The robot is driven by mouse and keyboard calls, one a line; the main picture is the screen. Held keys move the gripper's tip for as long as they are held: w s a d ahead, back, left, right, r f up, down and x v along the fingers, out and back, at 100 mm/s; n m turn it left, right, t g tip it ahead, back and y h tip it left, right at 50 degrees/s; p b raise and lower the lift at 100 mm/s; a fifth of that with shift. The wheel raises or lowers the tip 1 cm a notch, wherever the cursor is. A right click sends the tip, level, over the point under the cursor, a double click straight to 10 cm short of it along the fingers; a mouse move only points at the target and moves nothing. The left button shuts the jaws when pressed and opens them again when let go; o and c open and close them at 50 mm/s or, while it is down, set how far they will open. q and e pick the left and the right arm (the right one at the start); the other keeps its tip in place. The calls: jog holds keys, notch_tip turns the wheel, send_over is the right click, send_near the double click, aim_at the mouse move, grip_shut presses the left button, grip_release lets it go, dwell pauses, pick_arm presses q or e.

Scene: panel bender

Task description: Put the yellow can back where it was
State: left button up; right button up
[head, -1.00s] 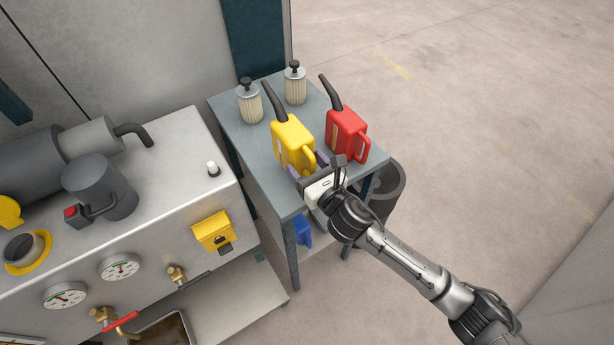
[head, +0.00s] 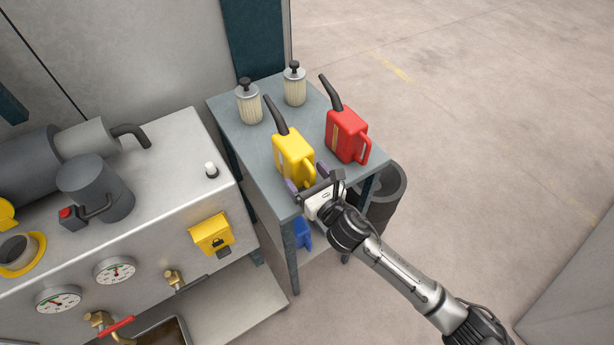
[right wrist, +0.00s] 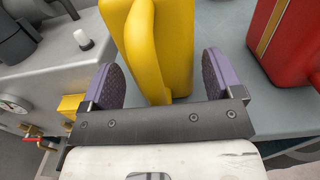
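The yellow can (head: 292,158) stands upright on the grey side table (head: 253,148), its black spout pointing up and to the back left. My right gripper (head: 307,189) is at the can's near side, close to the table's front edge. In the right wrist view the yellow can (right wrist: 165,45) and its handle stand ahead of the right gripper (right wrist: 165,82). The purple finger pads are wide apart, one on each side of the handle's lower end, with gaps on both sides. My left gripper is in neither view.
A red can (head: 346,135) stands just right of the yellow can. A dark bin (head: 388,190) is on the floor right of the table. A machine (head: 165,180) with gauges and valves is at left.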

jog(key=shift+o, duration=0.6)
jog(key=shift+r, duration=0.1)
jog(key=shift+r, duration=0.15)
jog(key=p+v, duration=0.2)
jog(key=v, duration=1)
